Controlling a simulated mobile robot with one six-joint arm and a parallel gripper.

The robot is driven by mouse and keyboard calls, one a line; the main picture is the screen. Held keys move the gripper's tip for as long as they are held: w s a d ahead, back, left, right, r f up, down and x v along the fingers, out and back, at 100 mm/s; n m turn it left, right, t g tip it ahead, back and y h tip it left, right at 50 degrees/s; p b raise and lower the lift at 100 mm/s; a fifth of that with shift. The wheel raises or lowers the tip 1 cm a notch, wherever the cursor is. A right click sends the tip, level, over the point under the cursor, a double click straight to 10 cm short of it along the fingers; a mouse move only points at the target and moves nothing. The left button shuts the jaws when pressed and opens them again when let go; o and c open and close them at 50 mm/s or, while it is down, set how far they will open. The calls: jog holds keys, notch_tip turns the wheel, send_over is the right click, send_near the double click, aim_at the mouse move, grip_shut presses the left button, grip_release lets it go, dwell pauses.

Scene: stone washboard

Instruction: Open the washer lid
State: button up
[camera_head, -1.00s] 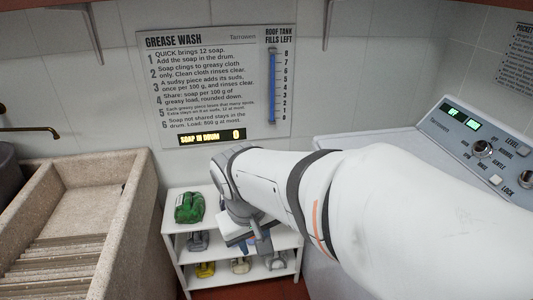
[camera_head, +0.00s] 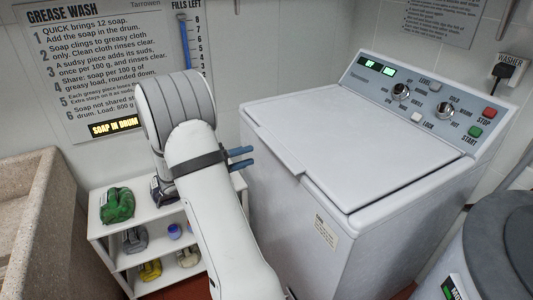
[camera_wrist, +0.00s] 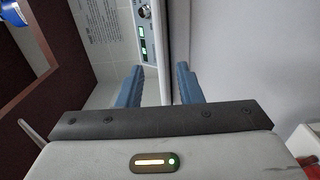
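The white top-loading washer (camera_head: 330,215) stands at the right in the head view. Its flat lid (camera_head: 350,140) is down, with a lip along the left edge. My gripper (camera_head: 246,157) is just left of that edge, its blue fingers pointing right at the washer. In the wrist view my gripper (camera_wrist: 160,82) has its two fingers well apart with nothing held between them. The washer's side or top (camera_wrist: 240,50) fills the right of that view, and I cannot tell whether a finger touches it.
The control panel (camera_head: 425,95) is at the washer's back. A low shelf (camera_head: 175,270) with coloured bundles stands to its left. A stone washboard sink (camera_head: 35,220) is at the far left. A grey round-lidded bin (camera_head: 500,240) stands at the right front.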

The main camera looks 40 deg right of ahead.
aim_at(271, 149)
jog(key=x, duration=0.7)
jog(key=shift+s+d, duration=0.15)
jog(key=shift+s, duration=0.05)
grip_shut()
jog(key=shift+r, duration=0.1)
